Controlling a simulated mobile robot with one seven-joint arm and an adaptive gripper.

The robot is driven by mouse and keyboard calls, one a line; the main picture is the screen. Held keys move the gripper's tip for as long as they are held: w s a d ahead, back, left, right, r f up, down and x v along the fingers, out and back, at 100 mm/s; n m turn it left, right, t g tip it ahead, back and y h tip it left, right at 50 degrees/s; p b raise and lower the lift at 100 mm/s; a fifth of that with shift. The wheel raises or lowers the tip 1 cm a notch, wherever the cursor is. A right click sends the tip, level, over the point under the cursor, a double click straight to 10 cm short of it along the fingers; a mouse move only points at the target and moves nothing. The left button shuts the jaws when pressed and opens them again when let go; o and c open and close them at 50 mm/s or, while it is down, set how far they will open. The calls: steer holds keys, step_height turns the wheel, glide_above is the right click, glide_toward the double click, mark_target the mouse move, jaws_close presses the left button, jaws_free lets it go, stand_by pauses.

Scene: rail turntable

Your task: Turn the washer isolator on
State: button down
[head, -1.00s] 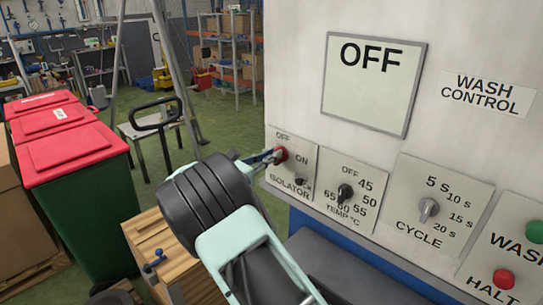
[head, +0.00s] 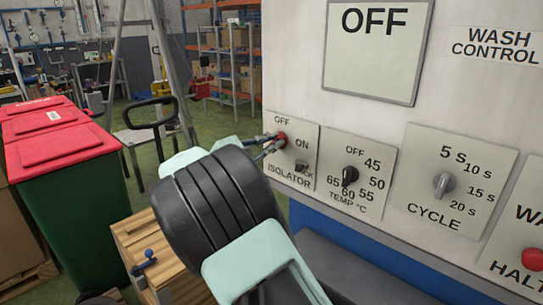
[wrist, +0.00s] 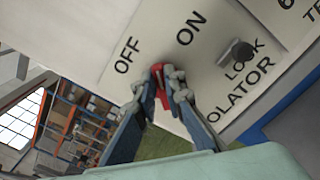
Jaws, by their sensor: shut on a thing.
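The washer isolator is a small grey plate (head: 272,165) at the left end of the wash control panel, marked OFF, ON and LOCK. Its red handle (head: 282,139) also shows in the wrist view (wrist: 159,82), close to the OFF and ON markings. My gripper (head: 274,144) reaches it from the left, and its fingertips are shut on the red handle, one on each side. The fingers hide part of the handle, so its exact setting is hard to read. The display (head: 373,60) above reads OFF.
To the right are the temperature knob (head: 350,176), the cycle knob (head: 443,185) and a red halt button (head: 532,260). A dark ledge (head: 345,265) juts out below. Red-lidded bins (head: 60,140) and a wooden crate (head: 140,240) stand left.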

steer(key=m+b, duration=0.3)
steer(key=b, duration=0.1)
steer(key=f+m+b, duration=0.1)
steer(key=m+b, duration=0.2)
steer(key=b, duration=0.2)
steer(key=m+b, duration=0.3)
steer(key=b, duration=0.1)
steer(key=shift+s+d+f+m+b, duration=0.15)
steer(key=shift+d+m+b, duration=0.05)
steer(key=shift+m+b, duration=0.2)
steer(key=c, duration=2)
jaws_free()
steer(key=shift+a, duration=0.1)
steer(key=v, duration=1.2)
